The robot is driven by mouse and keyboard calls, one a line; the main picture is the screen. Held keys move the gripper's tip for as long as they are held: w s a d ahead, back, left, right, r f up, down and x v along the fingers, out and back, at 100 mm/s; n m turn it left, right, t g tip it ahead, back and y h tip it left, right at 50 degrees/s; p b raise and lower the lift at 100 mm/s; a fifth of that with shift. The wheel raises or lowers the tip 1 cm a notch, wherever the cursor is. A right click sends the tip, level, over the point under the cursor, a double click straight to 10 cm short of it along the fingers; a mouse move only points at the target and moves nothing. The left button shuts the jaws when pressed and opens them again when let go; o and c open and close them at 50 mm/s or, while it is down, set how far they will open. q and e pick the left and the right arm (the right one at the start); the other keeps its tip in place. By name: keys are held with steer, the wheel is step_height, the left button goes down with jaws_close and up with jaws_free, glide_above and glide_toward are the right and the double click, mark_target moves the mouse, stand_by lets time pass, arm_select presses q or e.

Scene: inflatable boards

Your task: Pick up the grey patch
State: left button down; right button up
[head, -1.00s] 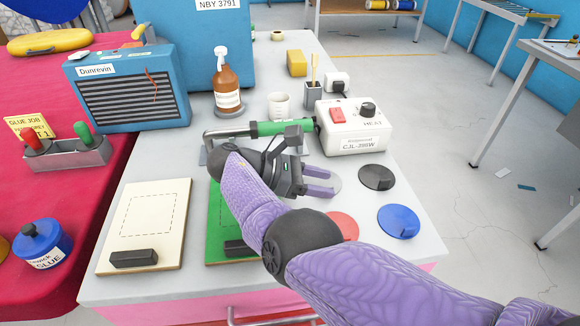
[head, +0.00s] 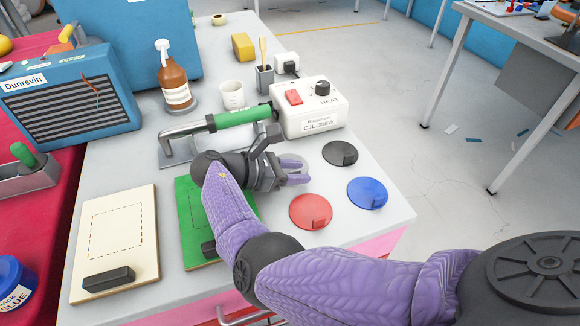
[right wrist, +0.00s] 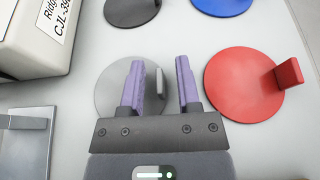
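The grey patch is a pale round disc with an upright tab, lying flat on the light grey bench top. In the right wrist view the patch (right wrist: 108,84) sits under my fingers. In the head view the patch (head: 291,158) is mostly hidden by my right gripper (head: 298,172). My right gripper, also in the right wrist view (right wrist: 160,66), is open, with one purple finger on each side of the tab. Gaps show between the tab and the fingers. My left gripper is not in view.
A red patch (head: 307,212), a blue patch (head: 367,194) and a black patch (head: 340,153) lie close by. A white heater box (head: 310,112) with a green-handled tool (head: 240,116) stands behind. A green board (head: 187,215) and a cream board (head: 148,240) lie left.

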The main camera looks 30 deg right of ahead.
mark_target(295, 171)
steer(key=c, duration=0.5)
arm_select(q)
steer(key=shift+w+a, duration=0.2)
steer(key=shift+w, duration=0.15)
arm_select(e)
jaws_close()
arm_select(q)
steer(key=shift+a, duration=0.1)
